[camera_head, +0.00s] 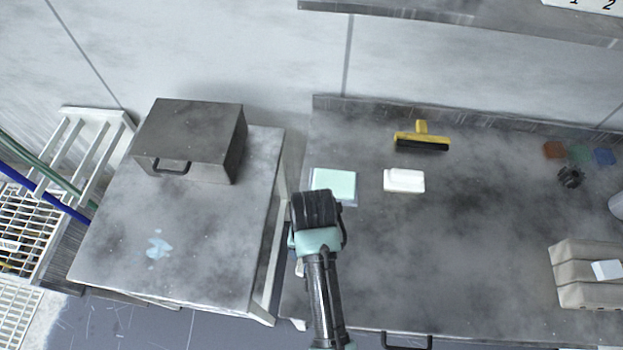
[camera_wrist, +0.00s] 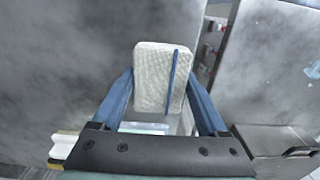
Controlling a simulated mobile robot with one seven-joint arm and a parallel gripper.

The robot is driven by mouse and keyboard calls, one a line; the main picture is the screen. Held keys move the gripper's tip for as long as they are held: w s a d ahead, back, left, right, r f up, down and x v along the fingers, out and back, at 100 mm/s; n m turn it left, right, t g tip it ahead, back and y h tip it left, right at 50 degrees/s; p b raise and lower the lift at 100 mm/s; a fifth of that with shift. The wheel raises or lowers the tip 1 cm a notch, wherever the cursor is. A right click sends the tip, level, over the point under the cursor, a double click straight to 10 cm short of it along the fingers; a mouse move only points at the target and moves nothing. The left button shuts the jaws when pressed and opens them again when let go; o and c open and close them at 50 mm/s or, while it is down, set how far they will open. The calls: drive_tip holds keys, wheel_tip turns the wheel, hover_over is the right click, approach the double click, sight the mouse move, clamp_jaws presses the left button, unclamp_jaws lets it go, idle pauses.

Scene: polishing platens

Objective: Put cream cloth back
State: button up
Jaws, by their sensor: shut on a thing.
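The cream cloth (camera_wrist: 155,92) is a thick, quilted-looking rectangle held between the blue fingers of my gripper (camera_wrist: 158,78) in the wrist view. In the head view my gripper (camera_head: 317,208) is above the left end of the right-hand bench, just in front of a pale green cloth in a shallow tray (camera_head: 353,203). The cream cloth cannot be made out in the head view. A pale flat surface shows behind my fingers in the wrist view.
The right-hand bench (camera_head: 450,260) holds a white block (camera_head: 404,181), a yellow-handled squeegee (camera_head: 422,138), coloured pieces (camera_head: 580,155) and a beige divided holder (camera_head: 585,275). A metal box (camera_head: 190,140) stands on the left table, which has a pale wet patch (camera_head: 158,247). The bench's middle is clear.

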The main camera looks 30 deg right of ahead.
drive_tip(key=shift+f, duration=2.9)
drive_tip(key=shift+f, duration=0.15)
drive_tip(key=o, duration=1.1)
